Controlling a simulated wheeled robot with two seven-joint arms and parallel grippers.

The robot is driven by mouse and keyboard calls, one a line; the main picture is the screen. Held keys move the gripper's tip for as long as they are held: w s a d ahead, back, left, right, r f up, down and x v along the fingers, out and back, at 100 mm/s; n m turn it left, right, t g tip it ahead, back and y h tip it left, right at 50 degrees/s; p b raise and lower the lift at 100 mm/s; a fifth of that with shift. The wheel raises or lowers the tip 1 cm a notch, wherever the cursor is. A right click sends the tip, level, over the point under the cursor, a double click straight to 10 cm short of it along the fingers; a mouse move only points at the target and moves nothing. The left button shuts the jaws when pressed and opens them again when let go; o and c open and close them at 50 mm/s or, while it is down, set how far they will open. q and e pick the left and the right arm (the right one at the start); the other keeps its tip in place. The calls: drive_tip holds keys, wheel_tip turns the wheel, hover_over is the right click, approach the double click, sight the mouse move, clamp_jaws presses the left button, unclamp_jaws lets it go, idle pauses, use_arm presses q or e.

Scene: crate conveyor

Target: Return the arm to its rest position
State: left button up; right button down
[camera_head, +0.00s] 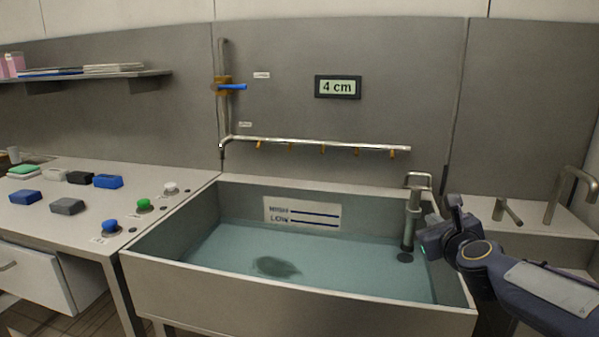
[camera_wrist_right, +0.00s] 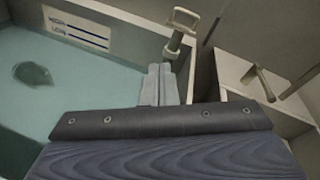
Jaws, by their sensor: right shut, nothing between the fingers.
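My right arm (camera_head: 510,280) comes in from the right in the head view. Its gripper (camera_head: 428,242) is at the right end of the sink, close to the grey standpipe (camera_head: 411,225) with its loop handle (camera_head: 418,177). In the right wrist view the gripper's two fingers (camera_wrist_right: 158,84) are together with nothing between them. The standpipe's handle (camera_wrist_right: 186,18) shows just beyond the fingertips there. Whether the fingers touch the pipe cannot be told. My left gripper is out of view.
The sink (camera_head: 300,290) holds water, with a HIGH/LOW level plate (camera_head: 302,213). A display (camera_head: 338,87) reads 4 cm. Taps (camera_head: 568,190) stand on the right counter. Buttons (camera_head: 144,205) and blocks (camera_head: 66,206) are on the left table. A spray pipe (camera_head: 320,145) crosses the back wall.

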drive_tip(key=s+a+f+n+g+y, duration=0.25)
drive_tip(key=s+f+n, duration=0.35)
drive_tip(key=s+n, duration=0.5)
drive_tip(key=s+a+f+n+g+y, duration=0.1)
drive_tip(key=s+a+f+n+g, duration=0.4)
drive_tip(key=s+n, duration=0.65)
drive_tip(key=s+a+f+n+g+y, duration=0.1)
drive_tip(key=s+f+n+g+y, duration=0.15)
drive_tip(key=s+f+n, duration=0.85)
wheel_tip(320, 180, up, 21)
drive_tip(key=s+m+h+p, duration=0.1)
drive_tip(key=s+m+p, duration=0.1)
drive_tip(key=p, duration=1.4)
drive_tip(key=shift+s+d+f+m+p, duration=0.2)
drive_tip(key=shift+s+d+m+p, duration=0.05)
drive_tip(key=shift+m+p, duration=0.1)
